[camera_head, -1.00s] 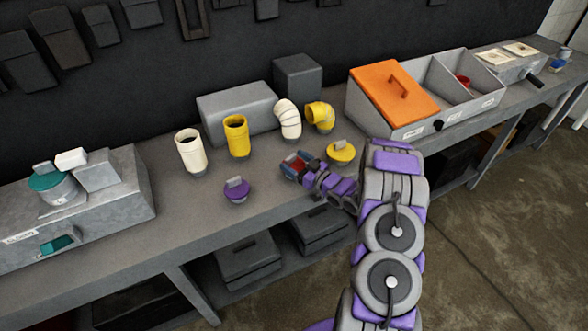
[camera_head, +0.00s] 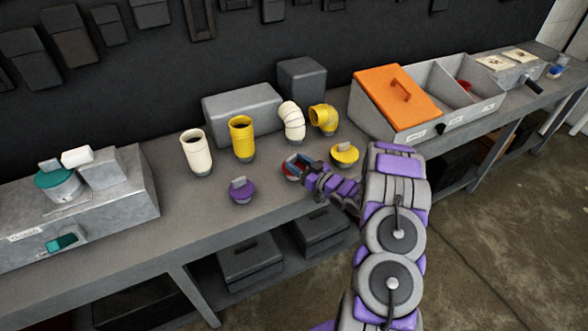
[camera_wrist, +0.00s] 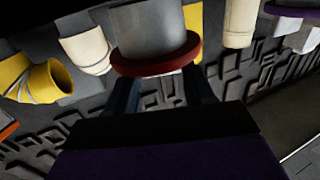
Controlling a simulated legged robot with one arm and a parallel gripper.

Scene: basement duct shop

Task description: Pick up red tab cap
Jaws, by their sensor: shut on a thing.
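The red tab cap (camera_head: 291,168) is at my gripper's tips, over the front part of the bench, between the purple tab cap (camera_head: 241,190) and the yellow tab cap (camera_head: 344,154). In the wrist view, its red rim (camera_wrist: 157,62) and grey round body (camera_wrist: 150,30) show large at the fingertips. My gripper (camera_wrist: 163,92) is shut on the red tab cap, with a dark finger at each side. The cap's tab is hidden. I cannot tell whether the cap touches the bench. My gripper also shows in the head view (camera_head: 300,166).
White and yellow pipe pieces (camera_head: 241,139) stand behind the caps. A divided bin (camera_head: 452,122) with an orange lid (camera_head: 396,95) is at right; a red item (camera_head: 464,86) lies inside. A grey fixture (camera_head: 100,215) with a teal cap (camera_head: 56,178) is at left. Bare bench lies around the purple cap.

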